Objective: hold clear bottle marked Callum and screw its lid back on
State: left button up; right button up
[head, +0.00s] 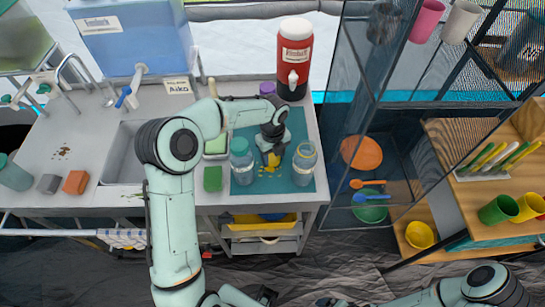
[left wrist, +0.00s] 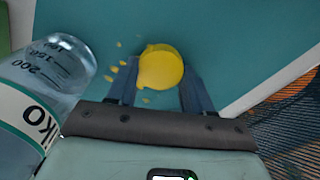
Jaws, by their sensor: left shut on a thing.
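Two clear bottles stand on the teal mat (head: 272,186). The left bottle (head: 242,165) has a teal top. The right bottle (head: 304,164) has a pale top, and I cannot tell whether it is lidded. No Callum name is readable. My left gripper (head: 271,158) points down between the bottles, close to the mat. In the left wrist view its fingers (left wrist: 160,88) are on both sides of a yellow round thing (left wrist: 161,66), perhaps a lid. A bottle (left wrist: 45,85) with a label ending "iko" is close by on the left. My right gripper does not show.
Yellow drops (left wrist: 120,62) lie on the mat. A green sponge (head: 213,178) is left of the mat, near the sink (head: 125,155). A red drink cooler (head: 294,58) and a purple item (head: 267,88) stand behind it. A mesh shelf (head: 345,130) rises on the right.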

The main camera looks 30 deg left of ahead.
aim_at(273, 158)
pick_arm(q)
jog(key=shift+r, duration=0.1)
notch_tip(273, 158, up, 20)
jog(key=p, duration=0.2)
jog(key=shift+p, duration=0.4)
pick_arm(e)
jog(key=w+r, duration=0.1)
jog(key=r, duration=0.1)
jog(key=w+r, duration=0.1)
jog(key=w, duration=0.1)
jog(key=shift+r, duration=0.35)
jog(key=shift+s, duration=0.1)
